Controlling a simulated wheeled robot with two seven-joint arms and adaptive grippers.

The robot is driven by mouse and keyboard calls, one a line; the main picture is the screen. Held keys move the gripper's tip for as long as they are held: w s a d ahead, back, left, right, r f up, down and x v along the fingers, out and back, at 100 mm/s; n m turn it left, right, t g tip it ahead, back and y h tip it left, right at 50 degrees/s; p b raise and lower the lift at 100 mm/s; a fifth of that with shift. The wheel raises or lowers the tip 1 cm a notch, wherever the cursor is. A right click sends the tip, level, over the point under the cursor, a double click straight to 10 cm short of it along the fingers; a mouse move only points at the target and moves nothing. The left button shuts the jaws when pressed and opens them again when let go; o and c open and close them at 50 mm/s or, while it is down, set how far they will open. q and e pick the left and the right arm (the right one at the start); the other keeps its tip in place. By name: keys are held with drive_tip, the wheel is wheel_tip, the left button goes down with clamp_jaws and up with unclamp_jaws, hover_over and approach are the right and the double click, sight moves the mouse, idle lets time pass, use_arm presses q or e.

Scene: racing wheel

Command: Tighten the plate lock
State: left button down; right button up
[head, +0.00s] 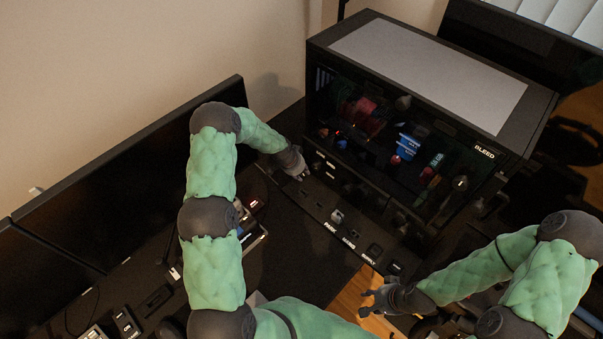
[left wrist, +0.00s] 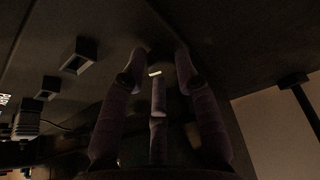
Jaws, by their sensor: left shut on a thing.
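My left gripper (head: 303,174) reaches down to the far end of the black control panel (head: 312,205), beside the computer case. In the left wrist view its dark fingers (left wrist: 158,75) close around a small dark part with a pale mark, probably the plate lock (left wrist: 155,72). The part's outline is lost in shadow, and the fingers hide it in the head view. My right gripper (head: 372,298) is at the lower right, above a wooden surface, with its fingers apart and nothing visible between them.
The black computer case (head: 430,65) with a glass side stands right behind the panel. Labelled switches (head: 337,216) line the panel to the right of my left gripper. Dark monitors (head: 120,190) stand at the left. A wooden board (head: 352,297) lies at the bottom.

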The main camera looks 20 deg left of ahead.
use_arm(q)
drive_tip(key=shift+s+a+f+m, duration=0.15)
drive_tip(key=shift+a+f+m, duration=0.05)
drive_tip(key=shift+m, duration=0.1)
drive_tip(key=c, duration=1)
unclamp_jaws()
drive_tip(key=shift+s, duration=0.1)
drive_tip(key=shift+a, duration=0.1)
drive_tip(key=shift+r, duration=0.15)
drive_tip(key=shift+r, duration=0.2)
drive_tip(key=v, duration=1.1)
drive_tip(key=shift+s+a+r, duration=0.1)
drive_tip(key=shift+a+r, duration=0.05)
drive_tip(key=shift+a, duration=0.1)
